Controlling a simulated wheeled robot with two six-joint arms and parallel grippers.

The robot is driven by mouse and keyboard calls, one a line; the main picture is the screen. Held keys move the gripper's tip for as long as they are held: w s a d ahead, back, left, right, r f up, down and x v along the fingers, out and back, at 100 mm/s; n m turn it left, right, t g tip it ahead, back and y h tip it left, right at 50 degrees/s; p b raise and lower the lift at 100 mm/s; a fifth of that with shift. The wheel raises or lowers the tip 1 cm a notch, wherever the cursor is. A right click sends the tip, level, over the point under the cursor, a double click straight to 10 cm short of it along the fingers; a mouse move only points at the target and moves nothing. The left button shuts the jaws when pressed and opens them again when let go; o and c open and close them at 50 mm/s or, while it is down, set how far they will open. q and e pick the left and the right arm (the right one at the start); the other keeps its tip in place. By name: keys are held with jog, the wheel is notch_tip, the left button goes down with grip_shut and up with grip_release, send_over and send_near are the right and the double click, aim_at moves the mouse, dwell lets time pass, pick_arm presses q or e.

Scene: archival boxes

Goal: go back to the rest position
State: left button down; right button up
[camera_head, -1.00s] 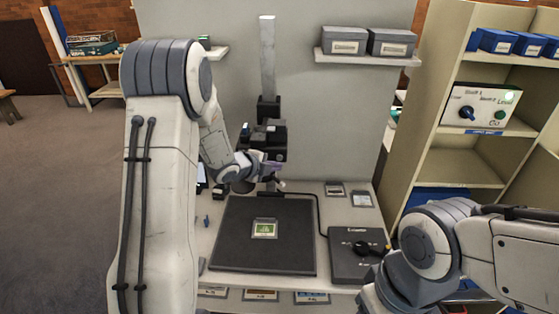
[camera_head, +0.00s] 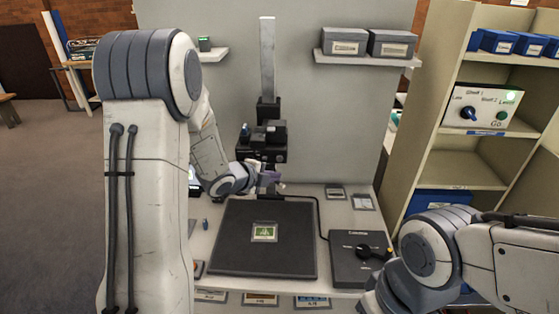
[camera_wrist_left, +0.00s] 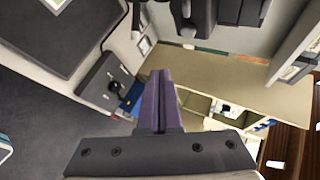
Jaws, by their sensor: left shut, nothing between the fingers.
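My left gripper (camera_head: 268,178) is in front of the black device on the grey upright column, above the back of the desk. In the left wrist view its purple fingers (camera_wrist_left: 160,103) are together with nothing between them. My left arm comes in from the left side of the head view. My right arm shows at the lower right of the head view, but its gripper is out of the picture.
A dark mat (camera_head: 240,255) with a small green-screened item (camera_head: 264,232) lies on the desk. A dark control box (camera_head: 360,257) stands at its right. Grey archival boxes (camera_head: 345,42) sit on a wall shelf. A beige shelf unit (camera_head: 455,170) stands right.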

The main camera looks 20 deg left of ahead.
pick_arm(q)
jog(key=s+d+r+n+g+y, duration=0.2)
jog(key=s+d+r+n+g, duration=0.15)
jog(key=s+d+n, duration=0.55)
jog(key=s+d+n+g, duration=0.2)
jog(key=s+d+g, duration=0.1)
jog(key=s, duration=0.9)
jog(key=s+d+n+g, duration=0.2)
jog(key=s+d+g, duration=0.2)
jog(key=s, duration=0.9)
jog(key=shift+s+d+r+y, duration=0.15)
jog(key=shift+s+d+y, duration=0.15)
jog(key=shift+d, duration=0.8)
jog(key=shift+w+g, duration=0.1)
jog(key=shift+g, duration=0.15)
